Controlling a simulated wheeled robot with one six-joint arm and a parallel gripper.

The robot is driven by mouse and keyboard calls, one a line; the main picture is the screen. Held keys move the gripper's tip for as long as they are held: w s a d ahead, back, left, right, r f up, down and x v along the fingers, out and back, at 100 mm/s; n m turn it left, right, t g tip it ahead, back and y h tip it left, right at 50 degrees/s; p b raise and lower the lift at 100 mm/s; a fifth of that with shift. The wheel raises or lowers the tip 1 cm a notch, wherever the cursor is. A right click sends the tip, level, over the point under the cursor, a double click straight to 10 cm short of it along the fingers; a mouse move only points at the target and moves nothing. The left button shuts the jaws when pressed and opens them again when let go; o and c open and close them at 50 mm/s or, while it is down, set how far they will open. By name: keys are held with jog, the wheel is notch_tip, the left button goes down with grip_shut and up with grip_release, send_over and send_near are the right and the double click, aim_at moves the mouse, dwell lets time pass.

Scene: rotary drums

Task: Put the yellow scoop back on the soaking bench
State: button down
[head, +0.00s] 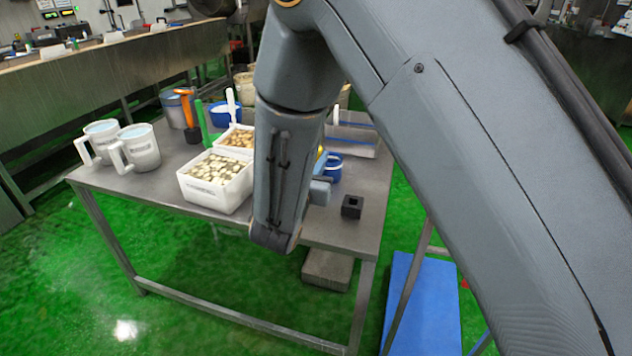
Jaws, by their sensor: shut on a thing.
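My arm fills the middle and right of the head view and hides most of what my gripper does. A small grey part of my gripper (320,191) shows just right of the forearm, low over the right part of the bench. Its fingertips are hidden. A small yellow patch, likely the yellow scoop (321,155), shows beside the arm, close to a blue container; the rest is hidden. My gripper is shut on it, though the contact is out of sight. The soaking bench (140,186) is a grey metal table; I cannot tell whether the scoop touches it.
On the bench stand white tubs of pale pieces (216,198), two white jugs (139,155), a green-handled tool (205,125), an orange-handled tool (187,108), a blue container (333,172) and a small black block (351,207). The bench's front right is mostly clear. A blue platform (424,300) lies right.

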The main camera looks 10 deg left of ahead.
jog(key=shift+f+p, duration=0.65)
jog(key=shift+f, duration=2.15)
jog(key=shift+f, duration=0.15)
jog(key=c, duration=1.8)
grip_release()
jog(key=shift+s+r, duration=0.1)
jog(key=shift+r, duration=0.1)
jog(key=s+b, duration=0.3)
jog(key=s, duration=0.8)
jog(key=shift+s+a, duration=0.4)
